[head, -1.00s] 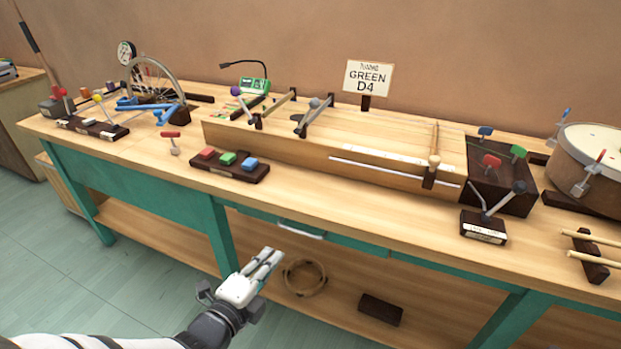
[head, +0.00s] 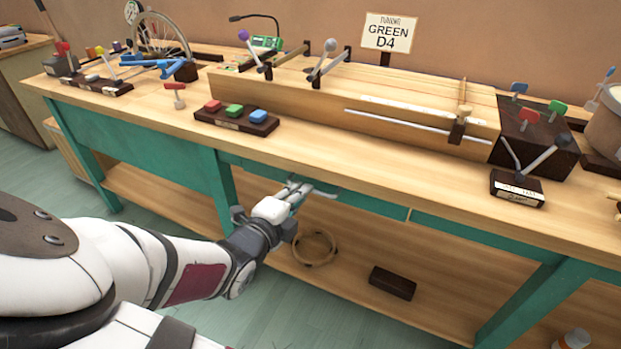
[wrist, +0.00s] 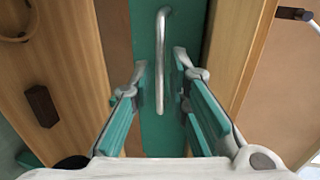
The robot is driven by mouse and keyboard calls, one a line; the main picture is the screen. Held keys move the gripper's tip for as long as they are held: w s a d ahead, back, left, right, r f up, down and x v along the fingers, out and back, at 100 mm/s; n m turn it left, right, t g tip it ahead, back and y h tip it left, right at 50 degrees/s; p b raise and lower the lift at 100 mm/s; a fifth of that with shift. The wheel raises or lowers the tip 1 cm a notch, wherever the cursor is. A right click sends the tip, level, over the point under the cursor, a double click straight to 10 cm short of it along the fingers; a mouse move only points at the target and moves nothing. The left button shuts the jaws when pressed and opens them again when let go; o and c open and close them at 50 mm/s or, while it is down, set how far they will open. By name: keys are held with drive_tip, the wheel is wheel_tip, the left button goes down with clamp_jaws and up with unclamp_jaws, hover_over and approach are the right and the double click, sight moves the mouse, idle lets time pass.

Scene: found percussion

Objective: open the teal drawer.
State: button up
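The teal drawer (head: 345,197) sits under the front edge of the workbench, and its front looks shut. Its metal bar handle (wrist: 161,60) runs lengthwise between my fingers in the wrist view. My gripper (wrist: 160,95) is open, with one teal-padded finger on each side of the handle and a gap on both sides. In the head view my gripper (head: 298,190) is at the drawer front and hides part of the handle.
The workbench top (head: 330,150) above holds a long wooden string box (head: 400,110) and a block with coloured buttons (head: 236,117). On the lower shelf lie a wooden hoop (head: 315,249) and a dark block (head: 392,283). Teal legs stand at both sides.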

drive_tip(key=shift+b+x, duration=1.55)
drive_tip(key=shift+x, duration=0.4)
drive_tip(key=shift+c, duration=0.2)
clamp_jaws()
